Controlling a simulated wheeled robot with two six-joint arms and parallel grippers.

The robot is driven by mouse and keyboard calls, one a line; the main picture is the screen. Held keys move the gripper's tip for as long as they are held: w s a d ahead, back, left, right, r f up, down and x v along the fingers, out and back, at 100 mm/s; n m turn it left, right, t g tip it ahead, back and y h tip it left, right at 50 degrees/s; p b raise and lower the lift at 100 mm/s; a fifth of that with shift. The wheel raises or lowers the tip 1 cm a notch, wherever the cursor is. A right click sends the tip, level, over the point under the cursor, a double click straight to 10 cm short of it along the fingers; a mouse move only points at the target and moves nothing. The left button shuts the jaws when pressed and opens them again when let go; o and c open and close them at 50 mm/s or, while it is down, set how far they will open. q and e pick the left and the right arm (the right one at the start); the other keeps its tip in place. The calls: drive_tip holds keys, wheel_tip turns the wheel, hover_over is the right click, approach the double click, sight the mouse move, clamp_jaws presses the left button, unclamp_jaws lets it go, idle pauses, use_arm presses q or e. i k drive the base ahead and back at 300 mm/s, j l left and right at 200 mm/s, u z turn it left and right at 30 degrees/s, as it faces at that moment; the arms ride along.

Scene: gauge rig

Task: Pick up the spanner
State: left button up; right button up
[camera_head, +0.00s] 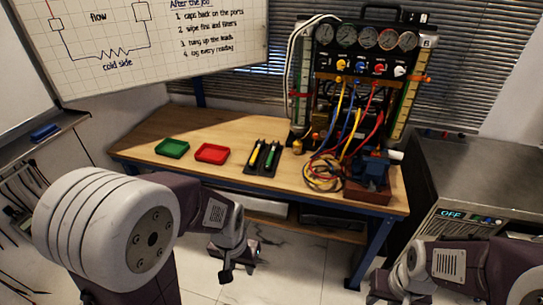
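I cannot make out a spanner for certain in the head view. The wooden workbench (150,135) holds a green tray (172,148), a red tray (211,153) and a black holder (250,168) with yellow and green handled items in it. My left gripper (240,266) hangs over the floor in front of the bench, below the bench top. Its fingers look apart, with nothing between them. My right gripper (385,287) is low at the bottom right, in front of the grey cabinet, partly cut off; its fingers are too unclear to read.
A gauge rig (367,65) with dials and coloured hoses (325,172) stands at the bench's right. A blue device (370,168) sits at the right front corner. A brass piece (297,147) stands nearby. A grey cabinet (465,165) is at right. The bench's left end is clear.

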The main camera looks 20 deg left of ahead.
sight(275, 145)
drive_tip(key=i+l, duration=0.65)
drive_tip(key=l, duration=0.25)
